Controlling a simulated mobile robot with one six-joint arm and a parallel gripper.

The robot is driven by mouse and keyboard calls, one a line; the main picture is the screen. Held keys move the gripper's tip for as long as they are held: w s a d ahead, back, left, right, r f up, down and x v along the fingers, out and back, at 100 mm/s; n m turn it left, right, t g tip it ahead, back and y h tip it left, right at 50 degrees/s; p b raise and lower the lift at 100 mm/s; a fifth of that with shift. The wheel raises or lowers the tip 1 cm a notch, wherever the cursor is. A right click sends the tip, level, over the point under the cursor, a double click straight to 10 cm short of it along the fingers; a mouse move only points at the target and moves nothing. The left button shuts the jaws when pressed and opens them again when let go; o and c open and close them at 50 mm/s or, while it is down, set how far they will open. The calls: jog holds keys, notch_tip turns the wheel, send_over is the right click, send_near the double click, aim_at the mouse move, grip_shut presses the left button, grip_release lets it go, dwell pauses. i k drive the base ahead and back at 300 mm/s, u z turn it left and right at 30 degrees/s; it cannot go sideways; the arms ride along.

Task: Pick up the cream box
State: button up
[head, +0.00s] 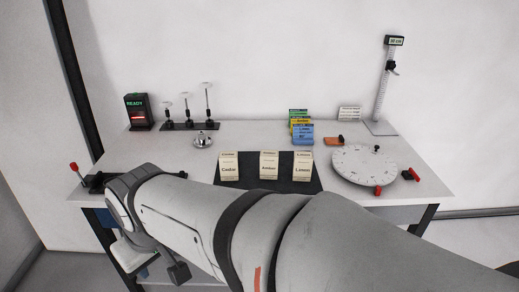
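Three cream boxes stand in a row on a black mat (245,184) at the front middle of the table in the head view. Their labels appear to read Cedar on the left box (228,168), Amber on the middle box (269,168) and Linen on the right box (303,168). They stand upright, with gaps between them. My arm crosses the foreground just in front of the mat and hides part of its front edge. I cannot make out my gripper's fingers in this view.
A white round turntable (364,166) stands right of the mat. Several coloured cards (301,130) stand behind it. A small silver dome (203,140), a stand with rods (190,125) and a READY device (138,112) are left. A tall height gauge (381,95) stands back right.

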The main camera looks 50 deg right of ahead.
aim_at(303, 163)
jog(key=z, duration=1.75)
jog(key=i, duration=0.95)
jog(key=u, duration=0.05)
